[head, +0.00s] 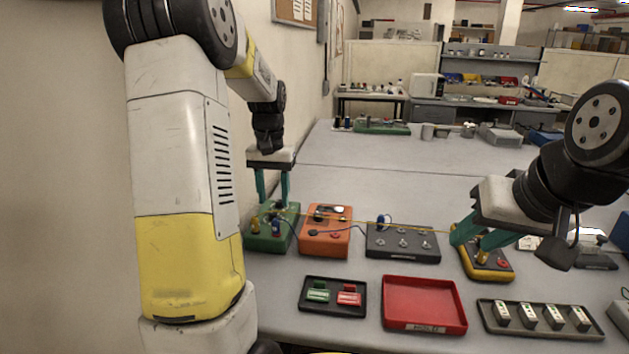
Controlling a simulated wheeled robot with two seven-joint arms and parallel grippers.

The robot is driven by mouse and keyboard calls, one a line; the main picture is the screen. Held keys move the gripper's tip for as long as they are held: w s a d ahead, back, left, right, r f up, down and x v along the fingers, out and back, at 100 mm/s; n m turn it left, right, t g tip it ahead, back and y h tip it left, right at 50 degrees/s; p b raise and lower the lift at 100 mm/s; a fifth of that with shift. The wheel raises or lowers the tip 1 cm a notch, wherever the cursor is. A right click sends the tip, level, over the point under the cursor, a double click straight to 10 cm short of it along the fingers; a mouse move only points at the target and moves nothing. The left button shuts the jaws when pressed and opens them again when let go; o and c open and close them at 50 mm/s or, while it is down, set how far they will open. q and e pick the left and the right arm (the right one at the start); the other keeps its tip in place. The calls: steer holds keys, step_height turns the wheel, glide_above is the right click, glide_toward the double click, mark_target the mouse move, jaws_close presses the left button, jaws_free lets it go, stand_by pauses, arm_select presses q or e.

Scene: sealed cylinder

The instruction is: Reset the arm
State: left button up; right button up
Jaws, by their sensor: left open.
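My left gripper (272,203) hangs fingers-down at the green box (286,236) on the table's left. Its teal fingers are apart, at the box's back part, around or just behind small plugs there; contact cannot be told. A blue plug (276,229) stands on the green box. My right gripper (472,243) comes in from the right, tilted, with its teal fingertips at the yellow box (501,268). A yellow plug (483,257) is close to its fingertips; whether it is gripped cannot be told. A thin yellow cable (352,220) runs between the two boxes.
An orange box (325,244) and a dark grey box (402,254) stand between the grippers. In front lie a black tray (306,309) with green and red pieces, a red tray (422,298), and a dark tray (529,328) with white-topped pieces. The table behind is mostly clear.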

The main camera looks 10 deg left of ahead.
arm_select(q)
steer(key=s+d+r+t+h, duration=0.1)
steer(key=s+d+r+t, duration=0.2)
steer(key=s, duration=0.8)
steer(key=s+d+r+m+t+h, duration=0.1)
steer(key=s+d+r+t, duration=0.2)
steer(key=s+d+r, duration=0.3)
steer(key=s+d, duration=0.3)
steer(key=s, duration=0.2)
steer(key=shift+d+r, duration=0.15)
steer(key=shift+r, duration=0.2)
